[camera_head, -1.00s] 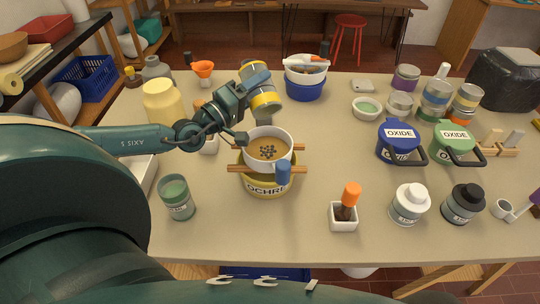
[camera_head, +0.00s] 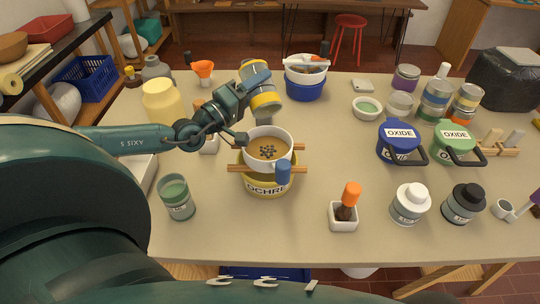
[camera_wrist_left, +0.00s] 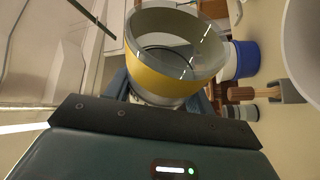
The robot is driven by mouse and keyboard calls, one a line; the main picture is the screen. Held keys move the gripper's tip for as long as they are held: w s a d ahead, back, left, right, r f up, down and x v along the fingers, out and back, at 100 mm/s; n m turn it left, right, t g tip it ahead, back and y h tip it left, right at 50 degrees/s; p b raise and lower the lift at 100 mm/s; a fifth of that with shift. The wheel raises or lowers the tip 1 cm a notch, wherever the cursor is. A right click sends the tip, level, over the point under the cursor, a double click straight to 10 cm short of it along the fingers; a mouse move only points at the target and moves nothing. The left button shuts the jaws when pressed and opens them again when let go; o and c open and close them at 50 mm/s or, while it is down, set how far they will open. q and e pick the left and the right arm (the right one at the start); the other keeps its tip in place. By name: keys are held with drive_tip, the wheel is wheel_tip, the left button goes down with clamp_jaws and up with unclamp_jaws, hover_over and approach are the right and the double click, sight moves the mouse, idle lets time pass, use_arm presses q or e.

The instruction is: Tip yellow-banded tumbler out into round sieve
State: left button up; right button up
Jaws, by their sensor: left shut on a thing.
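The yellow-banded tumbler (camera_head: 264,101) is a clear glass with a grey-blue part and a yellow band. My left gripper (camera_head: 256,84) is shut on it and holds it above the table, behind the sieve. In the left wrist view the tumbler (camera_wrist_left: 165,75) shows its wide open mouth, and I see no clear contents inside. The round sieve (camera_head: 285,143) has a white rim and a blue handle, with a small heap of dark bits on its mesh. It rests over the yellow tub marked OCHRE (camera_head: 266,187). My right gripper is out of view.
Wooden sticks (camera_head: 240,169) lie across the tub under the sieve. Bare table lies right of the sieve.

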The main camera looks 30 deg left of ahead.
use_arm(q)
drive_tip(key=shift+r+m, duration=0.15)
drive_tip(key=shift+m, duration=0.15)
drive_tip(key=shift+s+d+r+m+b, duration=0.1)
drive_tip(key=shift+r+m+b, duration=0.1)
drive_tip(key=shift+m+b, duration=0.15)
idle(1.0)
drive_tip(key=shift+s+d+r+m+t+h+b, duration=0.15)
drive_tip(key=shift+m+h+b, duration=0.1)
drive_tip(key=shift+m, duration=0.2)
drive_tip(key=shift+d+r+m+t+h+b, duration=0.1)
drive_tip(key=shift+m+t+h+b, duration=0.1)
drive_tip(key=shift+m, duration=0.2)
drive_tip(key=shift+r, duration=0.1)
idle(0.8)
drive_tip(key=shift+m, duration=0.3)
